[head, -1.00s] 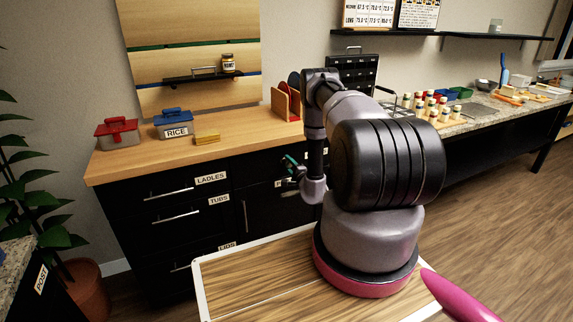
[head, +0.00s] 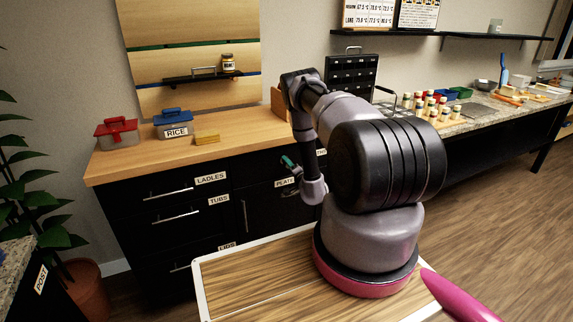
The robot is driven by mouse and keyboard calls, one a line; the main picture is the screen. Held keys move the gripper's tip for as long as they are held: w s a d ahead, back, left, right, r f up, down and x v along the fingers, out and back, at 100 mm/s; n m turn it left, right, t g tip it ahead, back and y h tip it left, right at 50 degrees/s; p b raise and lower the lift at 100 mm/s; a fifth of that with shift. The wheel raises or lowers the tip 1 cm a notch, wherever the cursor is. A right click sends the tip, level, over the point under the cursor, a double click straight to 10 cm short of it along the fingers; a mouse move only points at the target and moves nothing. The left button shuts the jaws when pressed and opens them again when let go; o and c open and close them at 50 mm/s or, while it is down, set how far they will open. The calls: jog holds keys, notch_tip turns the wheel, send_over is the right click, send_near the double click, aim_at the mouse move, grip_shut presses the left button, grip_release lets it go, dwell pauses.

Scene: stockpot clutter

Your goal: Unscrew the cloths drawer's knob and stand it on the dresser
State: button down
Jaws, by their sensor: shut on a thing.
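My gripper (head: 289,164) is small in the head view, in front of the dresser's dark face, left of my forearm. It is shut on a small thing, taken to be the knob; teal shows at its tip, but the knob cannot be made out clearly. The dresser (head: 240,134) has a light wooden top and black drawers. A label partly hidden behind my arm (head: 321,153) may belong to the cloths drawer; that drawer's front is mostly hidden.
A red-lidded box (head: 117,133), a blue-lidded box marked RICE (head: 174,124) and a yellow block (head: 207,138) stand on the dresser's left part. The top right of the yellow block is clear. A wooden rack (head: 279,103) is partly behind my arm.

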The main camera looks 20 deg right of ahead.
jog(key=shift+c, duration=1.5)
grip_release()
